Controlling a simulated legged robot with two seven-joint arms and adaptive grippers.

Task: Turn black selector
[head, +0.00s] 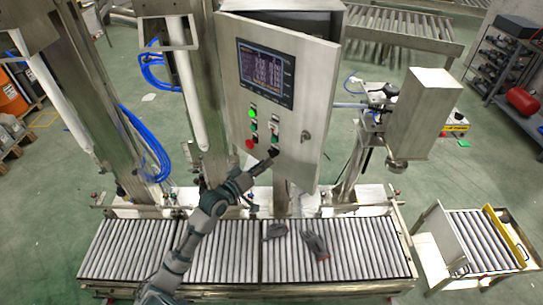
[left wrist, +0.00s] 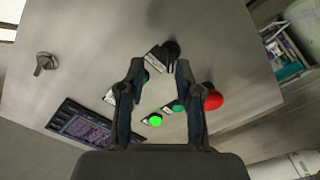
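The black selector (left wrist: 172,48) is on the grey control panel (left wrist: 95,45). In the left wrist view it lies just past my fingertips, nearer the right finger. In the head view the selector (head: 273,151) is at the panel's lower part and is partly hidden by my gripper. My left gripper (head: 268,161) reaches up to it from below. In the left wrist view the left gripper (left wrist: 159,70) is open, its two fingers apart with nothing held between them. I cannot tell whether a finger touches the selector. My right gripper is not in view.
A lit green button (head: 252,113), a red button (head: 249,144) and a screen (head: 266,73) share the panel. A panel latch (head: 305,136) sits to the right. Below is a roller conveyor (head: 350,250) with dark gloves (head: 316,246). Steel columns stand left of the panel.

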